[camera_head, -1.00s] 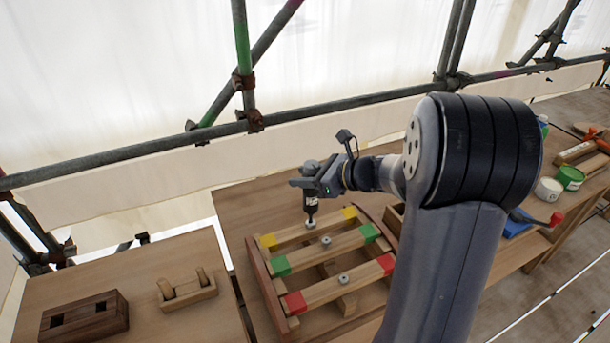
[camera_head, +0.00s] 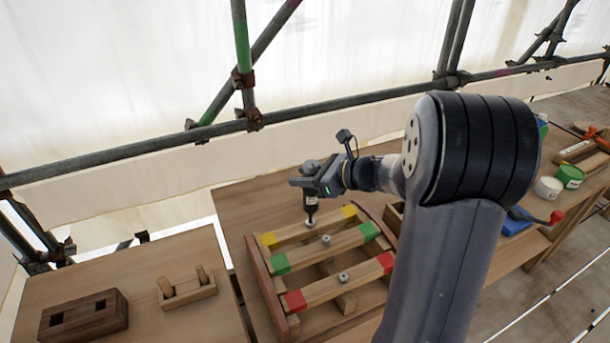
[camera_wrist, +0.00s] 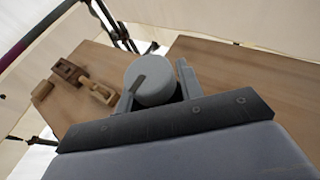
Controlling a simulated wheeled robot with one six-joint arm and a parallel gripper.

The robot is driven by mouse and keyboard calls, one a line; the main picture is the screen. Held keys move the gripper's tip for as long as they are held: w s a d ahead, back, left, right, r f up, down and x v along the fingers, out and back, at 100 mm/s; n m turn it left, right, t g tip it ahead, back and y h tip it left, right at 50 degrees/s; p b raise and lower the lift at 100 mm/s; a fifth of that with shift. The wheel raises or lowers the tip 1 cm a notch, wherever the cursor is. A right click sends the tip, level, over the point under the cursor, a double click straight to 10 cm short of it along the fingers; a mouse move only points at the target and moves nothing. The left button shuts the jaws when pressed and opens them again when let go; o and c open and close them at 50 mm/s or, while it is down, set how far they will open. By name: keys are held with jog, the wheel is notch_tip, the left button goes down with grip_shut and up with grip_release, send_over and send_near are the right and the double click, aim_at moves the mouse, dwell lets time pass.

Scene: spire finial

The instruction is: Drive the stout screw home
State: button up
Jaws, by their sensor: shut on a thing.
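My gripper (camera_head: 318,184) is shut on a dark, upright screwdriver (camera_head: 311,207); its round grey end shows between the jaws in the wrist view (camera_wrist: 152,80). The screwdriver's lower end is at a screw (camera_head: 310,223) on the yellow-ended slat of a wooden frame (camera_head: 264,274). Whether its tip is seated in the screw is too small to tell. Two more screws are on the frame, one on the green-ended slat (camera_head: 326,239) and one on the red-ended slat (camera_head: 343,277).
A dark slotted block (camera_head: 84,316) and a small wooden rack (camera_head: 188,290) stand on the left table. Scaffold poles (camera_head: 150,148) cross behind. Green and white tubs (camera_head: 570,176), a blue item with a red knob (camera_head: 530,222) and tools lie at the right.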

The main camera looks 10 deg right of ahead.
jog(key=shift+r+p, duration=3)
jog(key=shift+r, duration=0.55)
jog(key=shift+f, duration=0.1)
